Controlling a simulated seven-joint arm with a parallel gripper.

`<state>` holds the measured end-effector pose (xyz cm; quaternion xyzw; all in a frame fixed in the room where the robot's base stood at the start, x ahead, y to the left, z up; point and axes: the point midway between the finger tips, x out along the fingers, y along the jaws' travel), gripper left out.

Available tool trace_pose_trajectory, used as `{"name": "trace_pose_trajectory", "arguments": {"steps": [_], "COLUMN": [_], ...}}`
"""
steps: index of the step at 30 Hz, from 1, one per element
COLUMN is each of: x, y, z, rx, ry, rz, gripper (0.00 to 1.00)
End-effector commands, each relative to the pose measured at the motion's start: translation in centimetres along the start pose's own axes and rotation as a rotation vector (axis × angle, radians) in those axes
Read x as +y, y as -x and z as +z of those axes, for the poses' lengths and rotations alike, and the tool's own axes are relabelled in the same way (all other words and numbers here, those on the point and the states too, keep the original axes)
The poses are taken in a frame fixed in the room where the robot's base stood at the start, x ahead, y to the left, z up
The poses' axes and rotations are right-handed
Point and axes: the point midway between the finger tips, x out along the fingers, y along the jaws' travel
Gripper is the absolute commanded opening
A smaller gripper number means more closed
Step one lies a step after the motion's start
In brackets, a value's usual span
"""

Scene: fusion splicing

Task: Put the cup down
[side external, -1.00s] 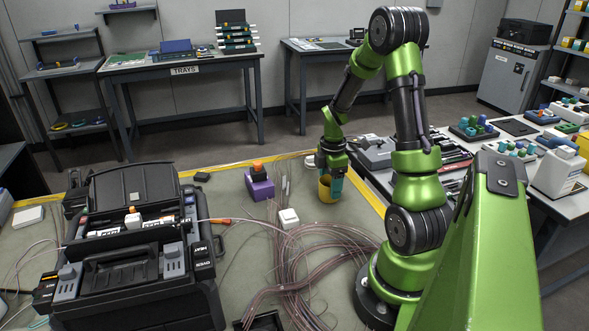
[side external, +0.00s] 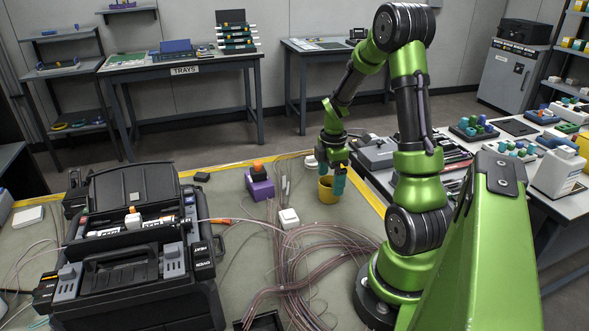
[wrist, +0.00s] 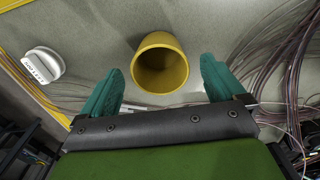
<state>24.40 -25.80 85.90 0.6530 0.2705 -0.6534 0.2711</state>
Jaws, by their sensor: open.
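The yellow cup (side external: 328,190) stands upright on the mat near its back right edge. In the wrist view the cup (wrist: 160,66) shows its round open mouth, and its inside looks empty. My gripper (side external: 332,180) has teal fingers and is at the cup, slightly above its rim in the side view. In the wrist view my gripper (wrist: 158,82) is open, with one finger to each side of the cup. Gaps show between the fingers and the cup's wall. The cup's base is hidden in the wrist view.
A purple block with an orange top (side external: 260,184) and a small white box (side external: 288,218) lie left of the cup. Loose fibre cables (side external: 300,260) spread in front of it. A white round object (side external: 311,160) sits just behind. The splicer (side external: 135,250) fills the front left.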

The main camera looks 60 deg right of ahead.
Motion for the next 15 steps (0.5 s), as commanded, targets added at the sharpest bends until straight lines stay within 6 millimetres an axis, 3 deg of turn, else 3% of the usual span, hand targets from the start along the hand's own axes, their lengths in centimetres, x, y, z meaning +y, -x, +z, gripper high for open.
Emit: {"name": "trace_pose_trajectory", "arguments": {"steps": [9, 15], "x": [0.1, 0.0], "y": [7.0, 9.5], "z": [0.0, 0.0], "rx": [0.000, 0.000], "ry": [0.000, 0.000], "rz": [0.006, 0.003], "gripper": [0.96, 0.96]}}
